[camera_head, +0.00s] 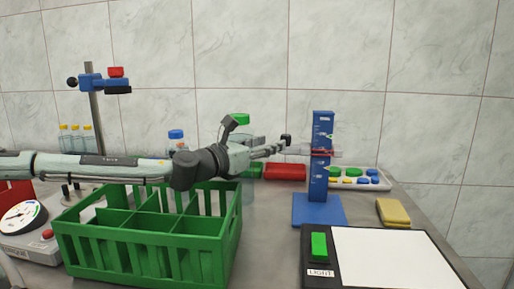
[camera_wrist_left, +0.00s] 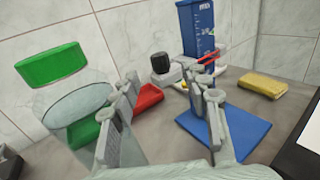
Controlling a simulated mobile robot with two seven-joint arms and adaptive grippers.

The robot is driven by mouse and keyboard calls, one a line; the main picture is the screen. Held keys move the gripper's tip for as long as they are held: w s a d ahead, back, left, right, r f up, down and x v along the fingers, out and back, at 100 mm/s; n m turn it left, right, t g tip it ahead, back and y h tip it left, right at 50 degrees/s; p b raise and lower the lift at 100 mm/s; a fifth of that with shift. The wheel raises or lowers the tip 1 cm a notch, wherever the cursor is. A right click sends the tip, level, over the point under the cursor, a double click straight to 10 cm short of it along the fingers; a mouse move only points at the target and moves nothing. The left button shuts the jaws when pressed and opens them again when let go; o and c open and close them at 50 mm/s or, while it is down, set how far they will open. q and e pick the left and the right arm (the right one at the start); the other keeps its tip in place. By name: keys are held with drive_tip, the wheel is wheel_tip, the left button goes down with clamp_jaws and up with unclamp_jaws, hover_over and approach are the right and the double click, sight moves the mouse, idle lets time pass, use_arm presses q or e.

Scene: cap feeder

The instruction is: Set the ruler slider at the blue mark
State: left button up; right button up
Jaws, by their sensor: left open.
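The blue upright ruler (camera_head: 320,130) stands on a flat blue base (camera_head: 318,211) right of centre; both also show in the left wrist view, the ruler (camera_wrist_left: 196,25) and the base (camera_wrist_left: 245,130). A pale slider with a black knob (camera_head: 286,139) sits partway up the ruler, a thin red line across the ruler's face beside it. The knob (camera_wrist_left: 160,62) also shows in the left wrist view. My left gripper (camera_head: 277,150) is open, just left of the ruler at about the slider's height. I cannot make out the blue mark. My right gripper is out of view.
A green divided crate (camera_head: 145,240) stands below my left arm. A clear jar with a green lid (camera_wrist_left: 50,65) is near my gripper. Behind are red (camera_head: 285,171) and green bins. A light pad (camera_head: 390,258) lies front right, a yellow sponge (camera_head: 393,212) beyond it.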

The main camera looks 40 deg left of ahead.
use_arm(q)
drive_tip(key=shift+s+a, duration=0.1)
drive_tip(key=shift+s, duration=1.9)
